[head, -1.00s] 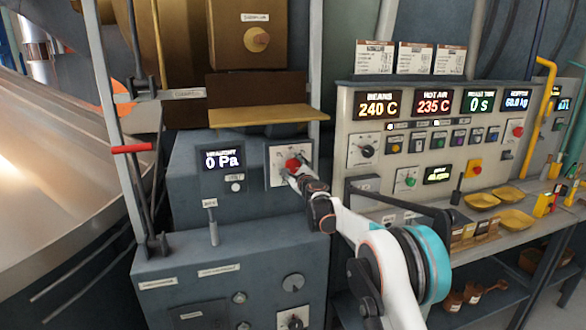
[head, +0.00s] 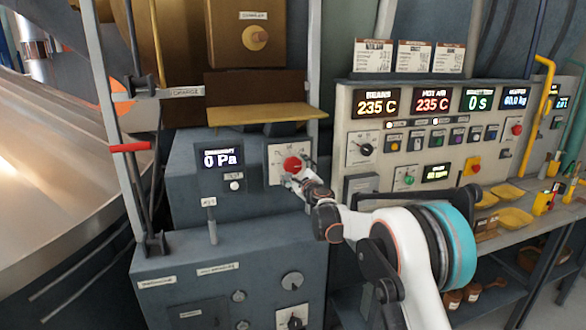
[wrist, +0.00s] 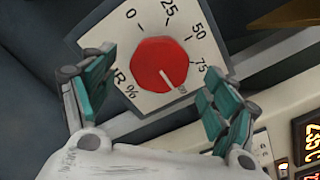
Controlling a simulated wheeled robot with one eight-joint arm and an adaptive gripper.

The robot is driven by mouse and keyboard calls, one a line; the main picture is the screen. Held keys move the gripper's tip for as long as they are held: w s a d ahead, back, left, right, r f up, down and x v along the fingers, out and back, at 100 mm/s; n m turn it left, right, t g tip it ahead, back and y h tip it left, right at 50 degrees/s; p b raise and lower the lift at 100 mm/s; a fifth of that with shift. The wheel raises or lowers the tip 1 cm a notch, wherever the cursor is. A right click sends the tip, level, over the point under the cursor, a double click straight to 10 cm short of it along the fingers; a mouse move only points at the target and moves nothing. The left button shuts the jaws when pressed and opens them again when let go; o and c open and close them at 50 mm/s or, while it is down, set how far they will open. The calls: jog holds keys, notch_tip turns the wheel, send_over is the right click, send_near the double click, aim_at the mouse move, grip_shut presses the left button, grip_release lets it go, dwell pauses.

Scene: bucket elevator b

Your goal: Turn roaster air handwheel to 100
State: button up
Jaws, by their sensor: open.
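The red round handwheel (wrist: 158,64) sits on a white dial plate (wrist: 128,30) marked 0, 25, 50, 75 and "AIR %". Its white pointer line points down and right in the wrist view, past 75, at a small label too blurred to read surely. In the head view the handwheel (head: 292,163) is on the grey cabinet's upper front. My gripper (wrist: 160,75) is open, with teal-padded fingers to the left and right of the handwheel, apart from its rim in the picture. In the head view my gripper (head: 291,181) is just below and in front of it.
A display reading 0 Pa (head: 221,159) is left of the dial. A yellow shelf (head: 268,115) juts out above it. A control panel (head: 345,115) with displays and knobs stands to the right. An upright lever (head: 212,226) rises from the lower cabinet's top.

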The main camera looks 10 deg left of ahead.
jog(key=v, duration=0.7)
jog(key=shift+s+d, duration=0.1)
jog(key=shift+s, duration=0.05)
jog(key=s+d+r+n+g, duration=0.2)
jog(key=s+d+r+n, duration=0.45)
jog(key=s, duration=0.35)
jog(key=s+d+r+n+g, duration=0.2)
jog(key=s+d+r+n, duration=0.3)
jog(key=s+d, duration=0.3)
jog(key=s+d+f+n+g+h, duration=0.1)
jog(key=s+d+f+n+h, duration=0.2)
jog(key=s, duration=0.9)
jog(key=s+d+f+n+g+h+b, duration=0.1)
jog(key=s+d+f+n+g+h, duration=0.1)
jog(key=s+d+f, duration=0.5)
jog(key=s+d+f+n+g+h, duration=0.1)
jog(key=s+d+f+n+h, duration=0.3)
jog(key=s+d, duration=0.8)
jog(key=s+f, duration=0.1)
jog(key=s, duration=0.4)
jog(key=shift+s+d+n+g+b, duration=0.3)
jog(key=shift+s+d+n+b, duration=0.05)
jog(key=shift+d, duration=0.05)
